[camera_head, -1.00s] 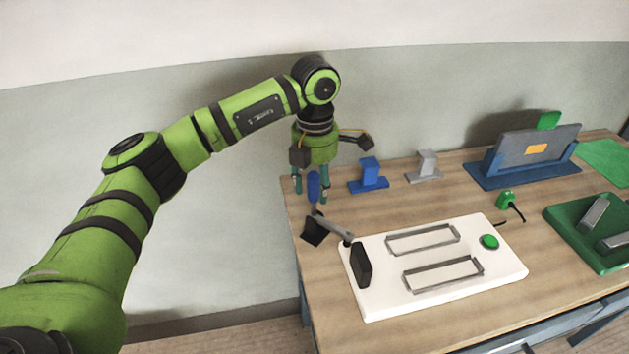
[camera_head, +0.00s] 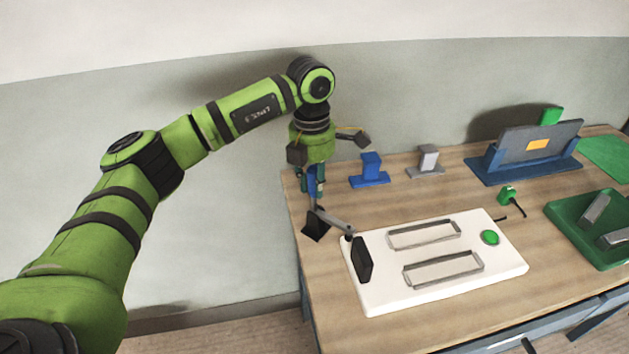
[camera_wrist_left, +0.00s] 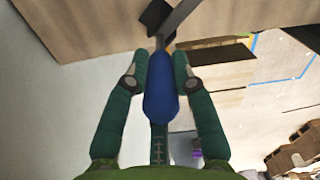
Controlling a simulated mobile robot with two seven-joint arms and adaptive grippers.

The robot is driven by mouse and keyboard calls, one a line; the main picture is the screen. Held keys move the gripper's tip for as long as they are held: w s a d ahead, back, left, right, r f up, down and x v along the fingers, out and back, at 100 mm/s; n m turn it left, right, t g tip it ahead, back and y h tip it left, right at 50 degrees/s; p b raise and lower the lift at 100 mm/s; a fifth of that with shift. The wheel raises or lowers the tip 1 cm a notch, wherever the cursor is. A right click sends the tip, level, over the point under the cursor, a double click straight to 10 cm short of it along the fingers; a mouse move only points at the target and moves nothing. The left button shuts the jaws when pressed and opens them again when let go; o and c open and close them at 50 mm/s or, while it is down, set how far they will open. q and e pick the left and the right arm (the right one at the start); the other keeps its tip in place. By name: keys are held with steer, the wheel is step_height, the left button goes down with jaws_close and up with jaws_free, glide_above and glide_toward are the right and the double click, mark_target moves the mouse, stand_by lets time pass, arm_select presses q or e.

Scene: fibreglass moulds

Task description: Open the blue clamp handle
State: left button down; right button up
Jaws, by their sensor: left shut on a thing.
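The blue clamp handle (camera_wrist_left: 160,88) stands between the two teal fingers of my left gripper (camera_wrist_left: 160,75) in the left wrist view, and the fingers are shut on it. In the head view the left gripper (camera_head: 312,190) points down over the left end of the table, and the blue handle (camera_head: 312,182) shows between its fingers. A grey metal clamp arm (camera_head: 333,220) runs from the handle toward a black block (camera_head: 361,259) on the white mould plate (camera_head: 385,296). A black piece (camera_head: 315,227) hangs at the arm's handle end. My right gripper is not in view.
A blue stand (camera_head: 370,170) and a grey stand (camera_head: 427,162) are behind the plate. A green button (camera_head: 490,237) sits on the plate. A blue holder with a dark panel (camera_head: 535,143) and a green tray (camera_head: 575,232) are to the right.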

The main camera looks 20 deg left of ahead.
arm_select(q)
steer(key=w+a+f+g+h+b, duration=0.1)
steer(key=a+f+g+h+b, duration=0.1)
steer(key=a+h+b, duration=0.4)
steer(key=shift+w+a+f+h+b, duration=0.35)
steer(key=shift+f+h+b, duration=0.5)
steer(key=shift+h+b, duration=1.6)
steer(key=shift+d, duration=0.1)
steer(key=c, duration=1.2)
jaws_free()
steer(key=shift+o, duration=0.8)
steer(key=shift+w+f, duration=0.15)
